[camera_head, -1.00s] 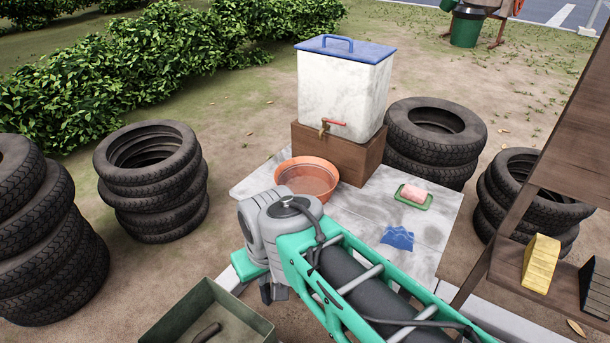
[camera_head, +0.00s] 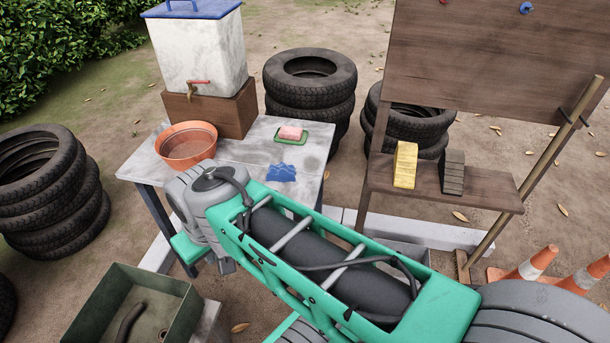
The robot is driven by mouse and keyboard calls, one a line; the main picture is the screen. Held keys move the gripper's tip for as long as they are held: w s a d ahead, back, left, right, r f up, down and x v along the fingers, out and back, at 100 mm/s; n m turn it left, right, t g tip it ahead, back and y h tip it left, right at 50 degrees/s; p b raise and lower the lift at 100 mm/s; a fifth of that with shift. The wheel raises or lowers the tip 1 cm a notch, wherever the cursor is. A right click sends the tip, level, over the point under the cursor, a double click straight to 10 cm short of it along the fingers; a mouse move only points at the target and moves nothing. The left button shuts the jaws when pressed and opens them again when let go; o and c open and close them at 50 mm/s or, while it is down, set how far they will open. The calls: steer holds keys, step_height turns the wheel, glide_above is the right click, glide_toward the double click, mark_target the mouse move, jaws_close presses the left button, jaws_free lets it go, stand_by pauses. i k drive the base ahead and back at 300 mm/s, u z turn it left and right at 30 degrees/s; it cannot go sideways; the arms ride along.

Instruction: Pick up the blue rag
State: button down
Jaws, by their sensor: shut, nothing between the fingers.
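The blue rag (camera_head: 281,172) lies crumpled and flat on the grey tabletop (camera_head: 254,152), near its right front part. My gripper (camera_head: 226,266) shows only in small part, below the grey wrist of my green arm, in front of the table and to the lower left of the rag. It is shut and empty, apart from the rag. Most of it is hidden behind my wrist and arm.
An orange basin (camera_head: 187,147), a white water tank (camera_head: 200,55) on a wooden block (camera_head: 212,110) and pink soap (camera_head: 291,132) on a green dish share the table. A green bin (camera_head: 130,312) stands front left. A wooden shelf (camera_head: 485,187) and tyre stacks (camera_head: 310,85) stand nearby.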

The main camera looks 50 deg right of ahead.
mark_target(281, 173)
steer(key=z, duration=2.3)
steer(key=k, duration=0.75)
steer(key=u, duration=0.9)
steer(key=i, duration=0.95)
steer(key=z, duration=0.1)
